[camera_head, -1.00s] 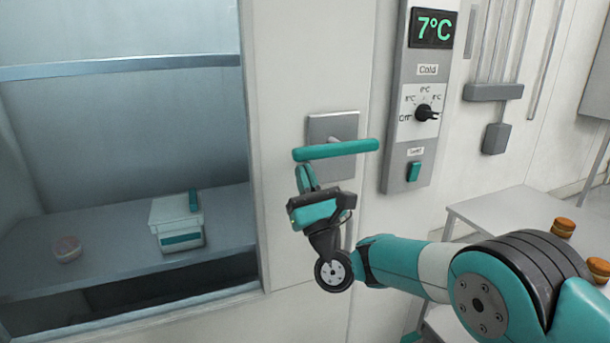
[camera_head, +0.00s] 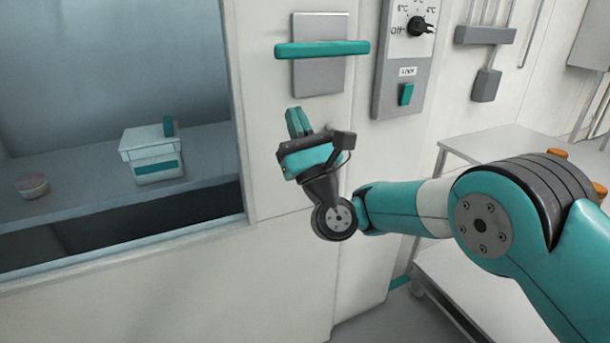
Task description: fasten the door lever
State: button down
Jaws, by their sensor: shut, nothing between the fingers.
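The door lever (camera_head: 322,49) is a teal bar lying about level across a grey plate (camera_head: 318,75) on the white door (camera_head: 282,190) of the cold cabinet. My gripper (camera_head: 294,118) is below the lever and apart from it, with its teal fingers pointing up. The fingers are together and hold nothing. The lever's pivot is hidden behind the bar.
Behind the door's window, a white lidded box (camera_head: 152,152) and a small round dish (camera_head: 32,186) stand on a shelf. Right of the lever is a control panel (camera_head: 405,60) with a dial and a teal switch. A light table (camera_head: 480,142) stands at right.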

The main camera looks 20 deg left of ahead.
jog(key=shift+b+v, duration=2.9)
jog(key=shift+b, duration=2.9)
jog(key=shift+s+a, duration=0.1)
